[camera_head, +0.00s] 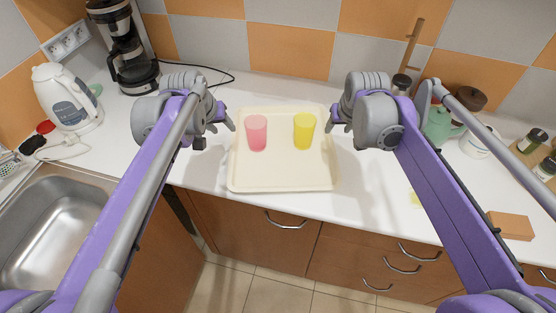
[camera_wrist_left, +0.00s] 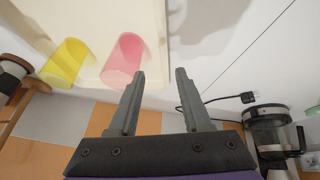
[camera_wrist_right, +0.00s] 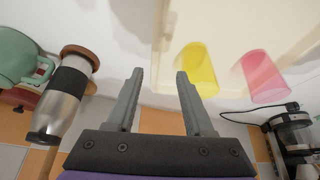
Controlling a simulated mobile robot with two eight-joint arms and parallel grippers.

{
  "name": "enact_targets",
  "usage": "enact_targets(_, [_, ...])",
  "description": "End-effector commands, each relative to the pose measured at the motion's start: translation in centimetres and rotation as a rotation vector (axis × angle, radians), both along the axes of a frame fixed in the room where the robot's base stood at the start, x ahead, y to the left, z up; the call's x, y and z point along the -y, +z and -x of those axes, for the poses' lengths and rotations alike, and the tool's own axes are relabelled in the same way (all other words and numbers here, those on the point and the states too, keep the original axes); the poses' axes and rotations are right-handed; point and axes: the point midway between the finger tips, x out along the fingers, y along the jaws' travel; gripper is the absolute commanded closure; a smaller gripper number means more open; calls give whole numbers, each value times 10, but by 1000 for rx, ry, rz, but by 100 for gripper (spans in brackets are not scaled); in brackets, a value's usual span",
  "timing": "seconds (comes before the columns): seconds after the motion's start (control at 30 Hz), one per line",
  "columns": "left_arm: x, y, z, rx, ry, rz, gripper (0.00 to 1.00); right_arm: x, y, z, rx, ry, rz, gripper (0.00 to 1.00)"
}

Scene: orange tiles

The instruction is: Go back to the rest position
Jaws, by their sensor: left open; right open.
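My left gripper (camera_head: 222,129) is open and empty, just left of the cream tray (camera_head: 284,178) in the head view. My right gripper (camera_head: 338,128) is open and empty, just right of the tray. A pink cup (camera_head: 257,133) and a yellow cup (camera_head: 304,130) stand upright on the tray, apart from each other and from both grippers. In the left wrist view, the open fingers (camera_wrist_left: 157,75) show with the pink cup (camera_wrist_left: 122,62) beside them. In the right wrist view, the open fingers (camera_wrist_right: 158,75) show near the yellow cup (camera_wrist_right: 197,68).
A white kettle (camera_head: 68,98) and a coffee maker (camera_head: 130,50) stand at the left, beside a steel sink (camera_head: 55,230). A teal pot (camera_head: 440,122), jars and an orange-brown block (camera_head: 511,226) are at the right. The white counter in front of the tray is narrow.

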Motion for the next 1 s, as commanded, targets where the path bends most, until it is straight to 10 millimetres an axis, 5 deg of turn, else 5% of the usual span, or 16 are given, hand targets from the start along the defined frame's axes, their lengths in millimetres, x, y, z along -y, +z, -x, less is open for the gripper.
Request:
enact_targets(0.67, [-1, 0, 8, 0, 0, -4, 51, 1, 3, 10, 0, -1, 0, 48])
enact_targets(0.77, [-3, -3, 34, 1, -3, -15, 51, 3, 0, 35, 2, -4, 0, 48])
enact_targets(1.0, [-13, -36, 149, 7, -13, -69, 51, 12, -33, 150, 8, -20, -1, 48])
